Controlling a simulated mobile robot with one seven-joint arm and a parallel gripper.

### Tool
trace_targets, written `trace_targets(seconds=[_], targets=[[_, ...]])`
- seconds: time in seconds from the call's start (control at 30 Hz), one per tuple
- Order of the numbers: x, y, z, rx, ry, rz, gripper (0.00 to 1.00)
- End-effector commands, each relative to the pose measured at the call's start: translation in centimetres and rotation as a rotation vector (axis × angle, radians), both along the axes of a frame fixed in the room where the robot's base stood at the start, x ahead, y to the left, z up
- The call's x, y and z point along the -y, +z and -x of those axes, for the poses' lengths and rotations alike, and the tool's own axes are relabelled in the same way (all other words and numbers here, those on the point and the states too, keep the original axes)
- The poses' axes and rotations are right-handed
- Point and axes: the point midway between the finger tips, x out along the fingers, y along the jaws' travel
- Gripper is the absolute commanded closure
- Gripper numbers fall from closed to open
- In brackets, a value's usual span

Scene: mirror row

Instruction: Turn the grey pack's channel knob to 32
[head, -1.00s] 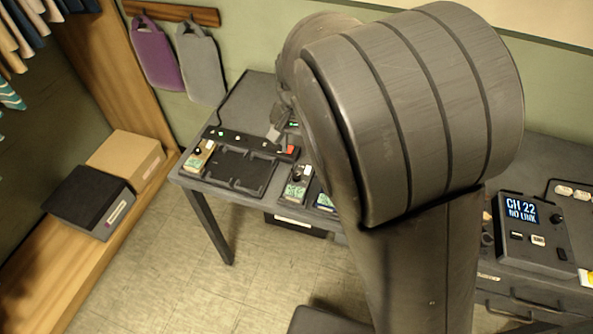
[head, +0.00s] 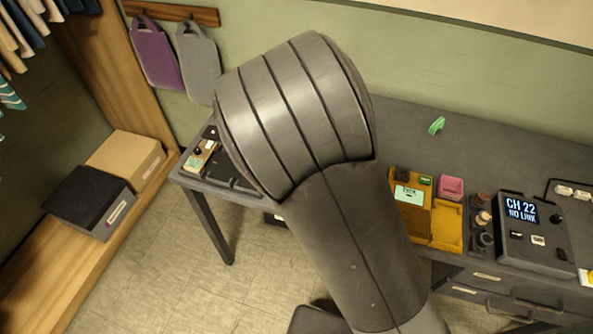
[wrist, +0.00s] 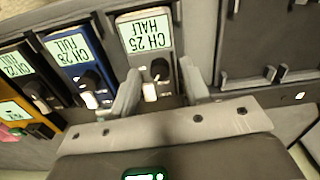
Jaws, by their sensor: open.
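The grey pack (wrist: 165,30) is at the upper middle of the wrist view, its pale screen seeming to read CH 25. Its dark knob (wrist: 160,69) sits below the screen, with a small white tab under it. My gripper (wrist: 160,90) is open, its fingers to the left and right of the pack's knob end. I cannot tell whether they touch anything. In the head view my arm hides the gripper and the grey pack. The desk unit (head: 537,232) there shows CH 22 NO LINK.
In the wrist view a blue pack (wrist: 78,57), a black pack and an orange pack (wrist: 22,118) stand left of the grey one. The dark charging tray (wrist: 270,40) is right. In the head view, an ochre tray (head: 447,228), a pink box (head: 451,187) and a green clip (head: 437,125) are on the table.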

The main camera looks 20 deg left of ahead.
Motion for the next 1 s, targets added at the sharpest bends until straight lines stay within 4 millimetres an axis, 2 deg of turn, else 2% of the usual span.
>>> trace_targets(seconds=[0.1, 0.6, 1.0], targets=[[0.00, 0.01, 0.01, 0.000, 0.000, 0.000, 0.59], [0.00, 0.03, 0.01, 0.000, 0.000, 0.000, 1.00], [0.00, 0.07, -0.01, 0.000, -0.058, 0.000, 1.00]])
